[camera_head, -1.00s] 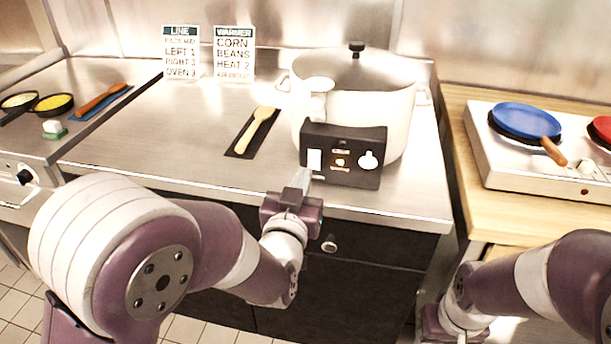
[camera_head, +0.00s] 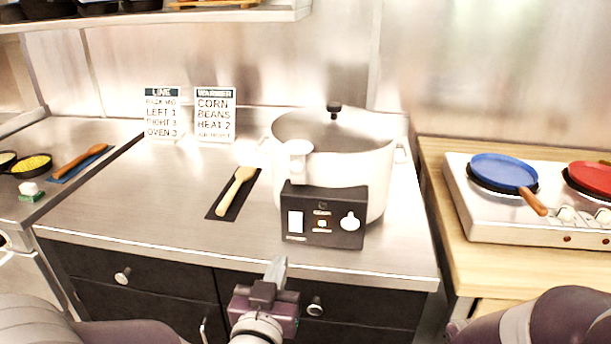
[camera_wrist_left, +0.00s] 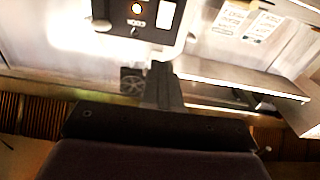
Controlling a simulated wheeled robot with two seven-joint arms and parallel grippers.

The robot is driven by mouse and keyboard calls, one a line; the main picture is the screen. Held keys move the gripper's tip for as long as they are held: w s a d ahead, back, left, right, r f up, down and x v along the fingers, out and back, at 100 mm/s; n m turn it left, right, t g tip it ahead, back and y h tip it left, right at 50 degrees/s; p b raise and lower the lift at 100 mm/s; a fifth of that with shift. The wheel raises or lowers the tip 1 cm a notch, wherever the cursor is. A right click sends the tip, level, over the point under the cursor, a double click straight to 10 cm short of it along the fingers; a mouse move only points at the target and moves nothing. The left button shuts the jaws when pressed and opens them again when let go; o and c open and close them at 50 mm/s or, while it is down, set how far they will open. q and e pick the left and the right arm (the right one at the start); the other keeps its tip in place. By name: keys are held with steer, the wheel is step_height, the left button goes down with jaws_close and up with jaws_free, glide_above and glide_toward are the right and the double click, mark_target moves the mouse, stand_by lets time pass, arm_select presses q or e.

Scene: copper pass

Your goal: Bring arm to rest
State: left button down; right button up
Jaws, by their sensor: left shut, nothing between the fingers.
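My left gripper (camera_head: 276,271) is in front of the steel counter's front edge, low in the head view. Its fingers are together and hold nothing. In the left wrist view the shut fingers (camera_wrist_left: 158,84) point toward the counter, below the black control box. Of my right arm only a purple and white part shows at the lower right of the head view. The right gripper itself is out of sight.
A white warmer pot (camera_head: 335,150) with a black control box (camera_head: 323,238) stands on the counter (camera_head: 150,190). A wooden spoon (camera_head: 237,190) lies on a dark mat. A hot plate (camera_head: 490,220) with a blue pan (camera_head: 503,171) is at the right.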

arm_select(q)
step_height(320, 180, down, 8)
steer(key=s+d+m+g+h, duration=0.1)
steer(key=s+d+g+h, duration=0.15)
steer(key=g, duration=0.25)
steer(key=s+a+f+g+y, duration=0.3)
steer(key=s+a+f+g, duration=0.4)
steer(key=s+f+g, duration=0.3)
steer(key=a+n+g+y, duration=0.1)
steer(key=a+n+g, duration=0.1)
steer(key=a, duration=0.5)
step_height(320, 180, up, 16)
steer(key=d+p, duration=0.1)
steer(key=p, duration=1.4)
steer(key=shift+w+r+p, duration=0.2)
steer(key=shift+p, duration=0.1)
steer(key=shift+d, duration=0.1)
